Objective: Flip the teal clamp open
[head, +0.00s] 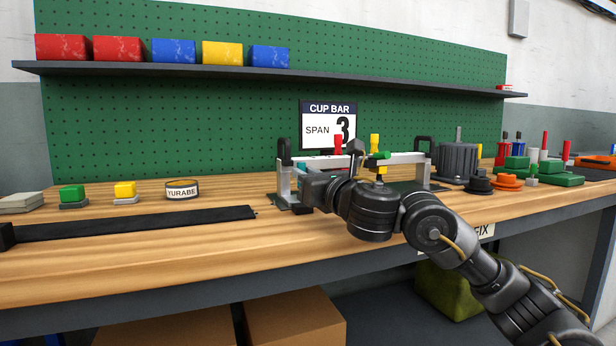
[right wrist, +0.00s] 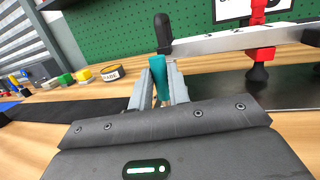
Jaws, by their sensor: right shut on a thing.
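The teal clamp (right wrist: 158,72) shows in the right wrist view as a teal piece standing between my right gripper's fingers, just below a black upright handle. In the head view only a small patch of the teal clamp (head: 300,167) shows at the left end of the metal frame (head: 405,157); my arm hides the rest. My right gripper (right wrist: 157,92) is shut on the teal clamp. In the head view my right gripper (head: 300,188) reaches in from the right and sits at the frame's left post. My left gripper is in neither view.
Red (head: 338,144) and yellow (head: 375,143) clamps stand along the frame. A grey motor-like drum (head: 458,160) is right of it. A tin labelled YURABE (head: 182,190) and a dark strip (head: 140,222) lie left. The bench between tin and frame is clear.

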